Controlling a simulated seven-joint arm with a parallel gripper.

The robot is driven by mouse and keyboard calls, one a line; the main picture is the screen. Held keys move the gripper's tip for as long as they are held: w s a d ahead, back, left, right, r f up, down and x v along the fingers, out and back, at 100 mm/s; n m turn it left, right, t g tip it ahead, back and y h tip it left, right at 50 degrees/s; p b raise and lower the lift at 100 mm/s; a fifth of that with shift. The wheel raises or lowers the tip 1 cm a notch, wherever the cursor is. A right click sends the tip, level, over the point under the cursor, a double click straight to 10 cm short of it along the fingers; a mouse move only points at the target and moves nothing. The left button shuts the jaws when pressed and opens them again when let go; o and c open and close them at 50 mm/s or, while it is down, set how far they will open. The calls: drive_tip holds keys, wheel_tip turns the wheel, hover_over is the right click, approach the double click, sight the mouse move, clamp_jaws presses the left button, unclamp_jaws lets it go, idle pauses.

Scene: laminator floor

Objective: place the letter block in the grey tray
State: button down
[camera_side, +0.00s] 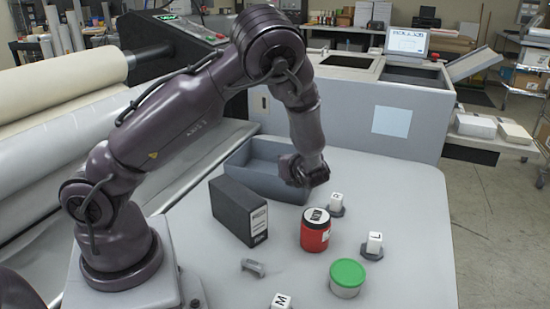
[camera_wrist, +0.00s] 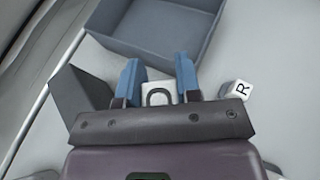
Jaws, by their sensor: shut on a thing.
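My gripper (camera_wrist: 159,66) has two blue fingers shut on a small white letter block (camera_wrist: 158,97). The block shows a dark rounded mark that I cannot read as a sure letter; its lower part is hidden by the gripper body. In the side view the gripper end (camera_side: 308,184) hangs near the front right corner of the grey tray, and the held block is hidden there. The grey tray (camera_side: 236,161) stands at the back of the table, and its visible inside looks empty. In the wrist view the tray (camera_wrist: 131,48) lies just beyond the fingertips.
A black box (camera_side: 239,212) stands in front of the tray. A white R block (camera_side: 335,199) and an L block (camera_side: 374,241) sit on dark bases. An M block (camera_side: 281,300), red jar (camera_side: 315,236), green-lidded tub (camera_side: 347,277) and grey bracket (camera_side: 253,267) are nearer. The right table side is clear.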

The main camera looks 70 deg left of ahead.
drive_tip(key=s+a+n+g, duration=0.2)
drive_tip(key=s+a, duration=0.2)
drive_tip(key=a, duration=0.4)
drive_tip(key=s+a+n+g, duration=0.1)
drive_tip(key=s+a, duration=0.3)
drive_tip(key=a, duration=0.3)
hover_over(268, 171)
wheel_tip(268, 171, down, 10)
drive_tip(key=shift+s+r, duration=0.15)
drive_tip(key=shift+r, duration=0.05)
drive_tip(key=shift+a+f, duration=0.2)
drive_tip(key=shift+f, duration=1.5)
drive_tip(key=shift+f, duration=0.1)
drive_tip(key=c, duration=0.8)
unclamp_jaws()
drive_tip(key=shift+f, duration=0.1)
